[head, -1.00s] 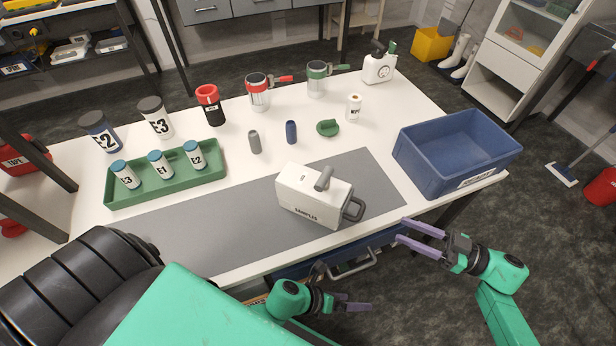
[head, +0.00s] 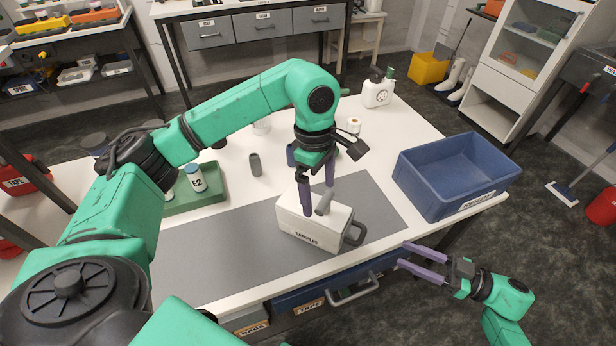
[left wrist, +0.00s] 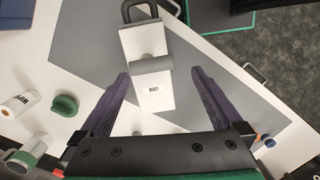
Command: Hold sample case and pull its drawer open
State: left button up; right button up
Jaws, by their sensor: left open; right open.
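The white sample case (head: 310,231), marked SAMPLES, stands upright on the grey mat. A grey bar handle (head: 325,203) is on its top and a dark grey loop handle (head: 355,234) on its right end. No gap shows at that end. My left gripper (head: 318,197) points down over the case, open, its purple fingers about the top handle. In the left wrist view the case (left wrist: 146,85) lies between the spread fingers; whether they touch it, I cannot tell. My right gripper (head: 402,256) is open and empty, beyond the table's front edge, right of the case.
A blue bin (head: 430,185) stands at the table's right. A green tray (head: 205,200) with labelled bottles is at the left, partly hidden by my left arm. A grey cylinder (head: 255,164) stands behind the mat. Drawers with a handle (head: 355,292) are under the front edge.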

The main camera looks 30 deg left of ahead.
aim_at(313, 220)
pick_arm(q)
jog(key=a, duration=0.1)
jog(key=w+a, duration=0.1)
jog(key=w+a+y, duration=0.1)
jog(key=shift+a+f+n, duration=0.15)
jog(key=shift+a+n, duration=0.1)
jog(key=shift+n, duration=0.15)
notch_tip(313, 220, down, 14)
jog(key=shift+s+f, duration=0.1)
jog(key=shift+f, duration=0.15)
jog(key=c, duration=1.5)
jog(key=shift+o, duration=0.2)
jog(key=shift+r, duration=0.1)
